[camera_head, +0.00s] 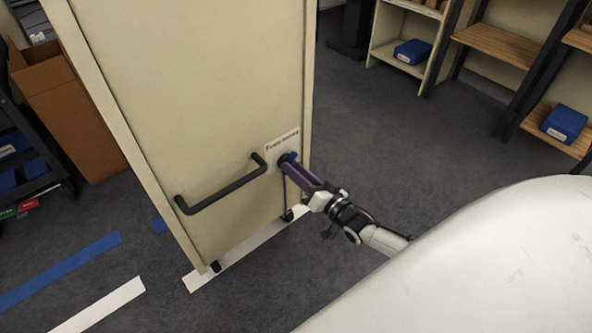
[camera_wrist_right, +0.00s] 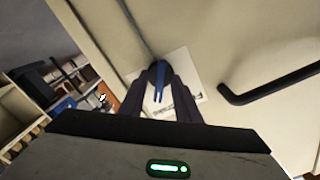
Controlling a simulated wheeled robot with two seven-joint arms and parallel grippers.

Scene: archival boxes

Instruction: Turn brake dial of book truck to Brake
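The book truck (camera_head: 205,80) is a tall cream panel with a black bar handle (camera_head: 222,192). A white label (camera_head: 283,146) sits on the panel right of the handle, with the dark brake dial (camera_head: 287,158) just below it. My right gripper (camera_head: 294,167) reaches the dial, its fingers on either side of it. In the right wrist view the dial shows a blue pointer (camera_wrist_right: 158,78) between the two dark fingertips, over the white label. The fingers appear closed on the dial. The label's lettering is too small to read. My left gripper is not in view.
White tape (camera_head: 245,247) and blue tape (camera_head: 60,272) mark the floor around the truck. A brown cardboard box (camera_head: 68,108) stands at the left. Shelves (camera_head: 500,45) with blue boxes (camera_head: 565,123) stand at the back right. The carpet between truck and shelves is clear.

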